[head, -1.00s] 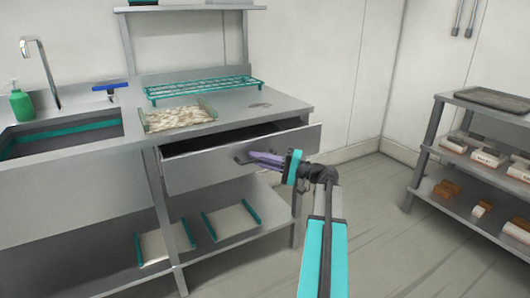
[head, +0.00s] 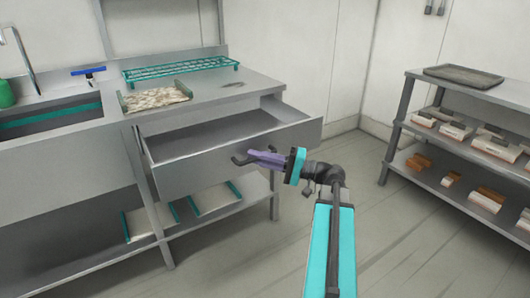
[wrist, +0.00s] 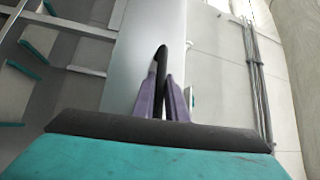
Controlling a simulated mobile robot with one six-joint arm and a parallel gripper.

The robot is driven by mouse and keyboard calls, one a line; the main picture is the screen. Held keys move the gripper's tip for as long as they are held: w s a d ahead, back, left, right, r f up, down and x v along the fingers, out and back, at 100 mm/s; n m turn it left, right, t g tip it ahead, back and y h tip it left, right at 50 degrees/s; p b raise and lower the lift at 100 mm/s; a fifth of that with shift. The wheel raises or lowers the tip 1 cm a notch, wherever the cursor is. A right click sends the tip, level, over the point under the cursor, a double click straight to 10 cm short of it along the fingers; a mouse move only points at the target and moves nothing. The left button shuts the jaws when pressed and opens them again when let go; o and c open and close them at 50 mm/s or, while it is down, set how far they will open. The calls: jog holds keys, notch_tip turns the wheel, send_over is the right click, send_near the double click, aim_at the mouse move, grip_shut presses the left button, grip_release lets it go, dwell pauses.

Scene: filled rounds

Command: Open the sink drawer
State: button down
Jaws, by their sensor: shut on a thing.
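The sink drawer (head: 190,178) is a grey metal drawer under the counter to the right of the sink. It stands well out from the counter, and its inside looks empty. Its dark handle (head: 239,160) is on the front panel. My gripper (head: 258,157) has purple fingers and is shut on the handle. In the wrist view the gripper (wrist: 163,100) has its fingers on both sides of the dark handle bar (wrist: 160,62), and the drawer front (wrist: 140,55) shows behind it.
The sink (head: 50,115) is at the left. A teal rack (head: 180,68) and a tray (head: 155,98) are on the counter. Trays lie on the lower shelf (head: 220,215). A shelf unit (head: 390,130) with several boxes stands at the right. The floor (head: 400,240) between is clear.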

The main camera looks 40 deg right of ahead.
jog(key=shift+s+a, duration=0.25)
jog(key=shift+s, duration=0.2)
jog(key=shift+s+a, duration=0.2)
jog(key=shift+s, duration=0.25)
jog(key=shift+s+d, duration=0.2)
jog(key=shift+s, duration=0.05)
jog(key=c, duration=2.1)
grip_release()
jog(key=shift+w, duration=0.1)
jog(key=shift+d, duration=0.2)
